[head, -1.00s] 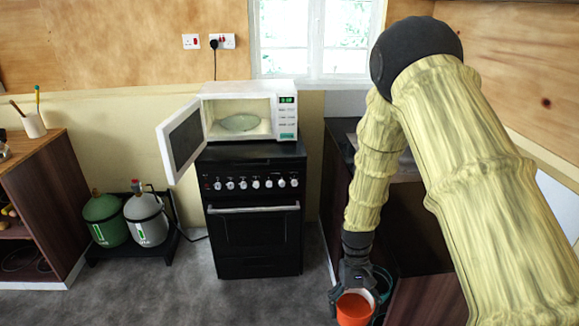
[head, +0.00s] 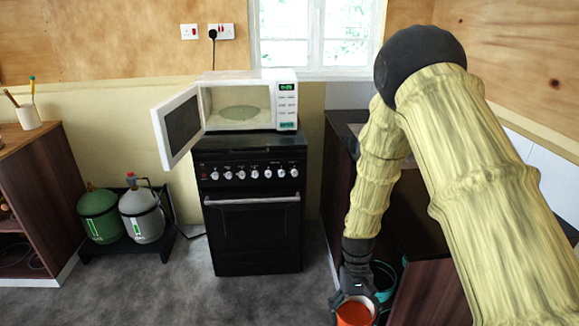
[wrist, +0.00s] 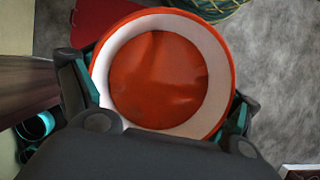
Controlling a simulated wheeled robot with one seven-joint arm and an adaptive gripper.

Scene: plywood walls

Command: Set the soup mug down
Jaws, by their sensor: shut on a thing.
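The soup mug is orange-red outside with a pale inner wall and orange soup inside. In the head view the mug (head: 354,315) is at the bottom edge, partly cut off, below my gripper (head: 356,291). In the wrist view the mug (wrist: 215,55) fills the middle, seen from above, with its rim whole at the far side. My gripper (wrist: 160,98) is shut on it, one finger on each side. The mug is held in the air over the grey floor. The near side of the mug is partly hidden by my gripper.
A black cooker (head: 250,215) bears a white microwave (head: 286,105) with its door open to the left. A dark counter (head: 430,285) stands beside my arm, with a teal bucket (head: 383,280) near it. Gas bottles (head: 143,215) stand left. Grey floor (head: 270,300) lies open in front.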

